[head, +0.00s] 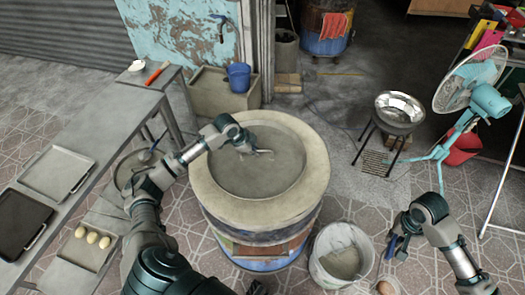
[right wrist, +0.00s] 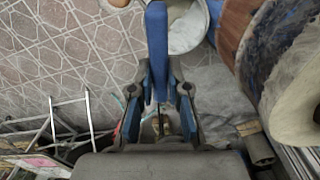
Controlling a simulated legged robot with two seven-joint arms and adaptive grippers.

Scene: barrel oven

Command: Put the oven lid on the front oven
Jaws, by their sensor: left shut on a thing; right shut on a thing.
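The front oven (head: 205,190) is a barrel with a wide pale rim, standing in the middle of the head view. A round grey lid (head: 255,182) lies inside the rim's ring, looking about level; I cannot tell if it rests fully on the oven. My left gripper (head: 250,150) reaches over the rim and is shut on the lid's handle near the far part, with the handle mostly hidden. My right gripper (head: 397,246) is at the lower right, away from the oven, shut on a blue bar-like object (right wrist: 157,45). The oven's side (right wrist: 270,70) shows in the right wrist view.
A white bucket (head: 318,268) stands right of the oven. A metal bowl on a stand (head: 399,108) and a turquoise fan (head: 487,100) are further right. A grey table (head: 100,125) with trays is on the left. Tiled floor is open between bowl stand and right gripper.

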